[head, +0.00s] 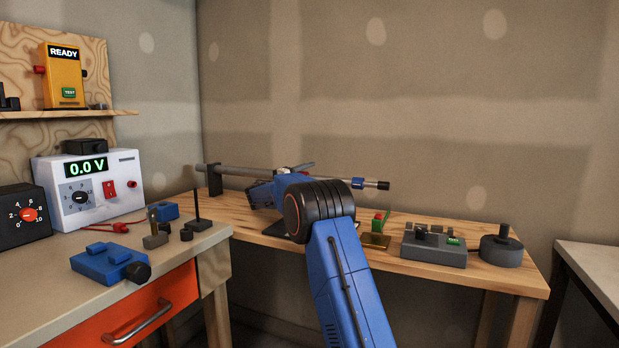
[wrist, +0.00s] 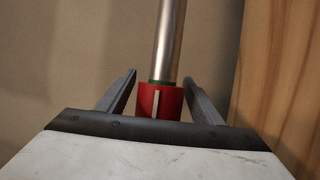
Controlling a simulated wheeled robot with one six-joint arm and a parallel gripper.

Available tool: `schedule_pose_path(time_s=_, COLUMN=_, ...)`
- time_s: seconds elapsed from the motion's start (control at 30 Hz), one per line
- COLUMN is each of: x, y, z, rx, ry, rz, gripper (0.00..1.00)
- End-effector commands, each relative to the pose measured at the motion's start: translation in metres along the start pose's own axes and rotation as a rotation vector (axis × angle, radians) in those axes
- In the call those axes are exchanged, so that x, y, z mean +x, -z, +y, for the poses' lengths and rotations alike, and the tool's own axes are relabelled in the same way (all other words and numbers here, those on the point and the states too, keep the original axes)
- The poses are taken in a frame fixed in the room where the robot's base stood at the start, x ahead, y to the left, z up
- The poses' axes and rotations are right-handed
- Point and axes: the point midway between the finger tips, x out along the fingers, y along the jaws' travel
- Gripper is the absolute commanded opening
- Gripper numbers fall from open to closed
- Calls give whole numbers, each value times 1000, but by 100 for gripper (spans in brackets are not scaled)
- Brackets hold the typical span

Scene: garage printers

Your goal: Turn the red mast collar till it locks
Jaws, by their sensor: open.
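The red mast collar (wrist: 160,101) shows in the wrist view, with a pale stripe along its side. A thin green band (wrist: 163,82) shows at its far edge, where the bare metal mast (wrist: 170,40) runs on. My gripper (wrist: 160,76) is open, with one finger on each side of the collar. Gaps show between the fingers and the collar. In the head view the mast (head: 235,171) lies roughly level above the wooden bench, and my arm covers its middle. The red collar and my gripper's fingertips cannot be made out there.
A dark bracket (head: 214,179) stands at the mast's left end. A blue band (head: 358,183) sits near its right end. The wooden bench (head: 400,262) also carries a grey switch box (head: 434,250) and a round dark device (head: 501,251). The left workbench (head: 50,262) is crowded.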

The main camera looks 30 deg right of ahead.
Motion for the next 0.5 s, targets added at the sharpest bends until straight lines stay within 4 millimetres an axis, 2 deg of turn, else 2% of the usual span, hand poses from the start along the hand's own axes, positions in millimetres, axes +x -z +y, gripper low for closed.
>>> schedule_pose_path(time_s=0.3, x=3, y=0, z=0, rx=-1, ry=0, rz=0, gripper=60)
schedule_pose_path(time_s=0.33, x=3, y=0, z=0, rx=-1, ry=0, rz=0, gripper=58)
schedule_pose_path(time_s=0.5, x=3, y=0, z=0, rx=-1, ry=1, rz=1, gripper=20)
